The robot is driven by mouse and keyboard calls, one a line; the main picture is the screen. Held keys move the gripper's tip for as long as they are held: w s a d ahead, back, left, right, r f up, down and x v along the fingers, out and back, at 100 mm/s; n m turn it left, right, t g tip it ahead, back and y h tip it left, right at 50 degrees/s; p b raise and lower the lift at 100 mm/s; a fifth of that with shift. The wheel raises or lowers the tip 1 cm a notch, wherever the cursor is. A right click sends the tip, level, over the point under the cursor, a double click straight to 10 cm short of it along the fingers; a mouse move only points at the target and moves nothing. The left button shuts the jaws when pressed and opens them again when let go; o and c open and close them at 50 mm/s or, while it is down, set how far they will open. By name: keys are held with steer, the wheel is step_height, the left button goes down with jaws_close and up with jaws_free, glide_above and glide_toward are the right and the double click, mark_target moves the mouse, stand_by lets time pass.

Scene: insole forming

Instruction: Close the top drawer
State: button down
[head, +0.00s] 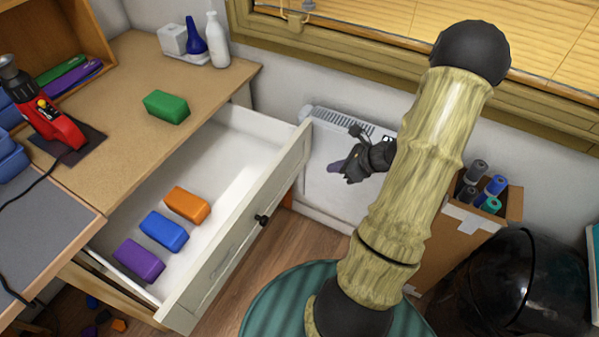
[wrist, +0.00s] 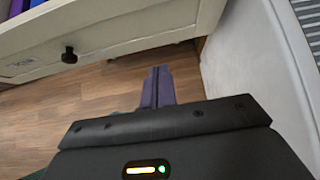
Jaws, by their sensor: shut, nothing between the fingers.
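The top drawer (head: 230,226) is white and stands pulled out from the desk. Its front has a small black knob (head: 262,220). A purple, a blue and an orange block lie inside it. In the wrist view the drawer front (wrist: 120,40) and its knob (wrist: 69,55) are at the upper left. My gripper (head: 338,168) is to the right of the drawer front, apart from it, in front of the white radiator. Its purple fingers (wrist: 158,86) are shut with nothing between them.
A radiator (head: 325,190) is on the wall behind my gripper. A cardboard box of rolls (head: 460,235) and a dark bin (head: 510,290) stand at right.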

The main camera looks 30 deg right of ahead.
steer(key=shift+a, duration=0.1)
glide_toward(291, 169)
steer(key=x, duration=0.5)
steer(key=shift+s+f, duration=0.25)
steer(key=shift+f, duration=0.1)
steer(key=shift+w+a, duration=0.15)
steer(key=shift+w, duration=0.4)
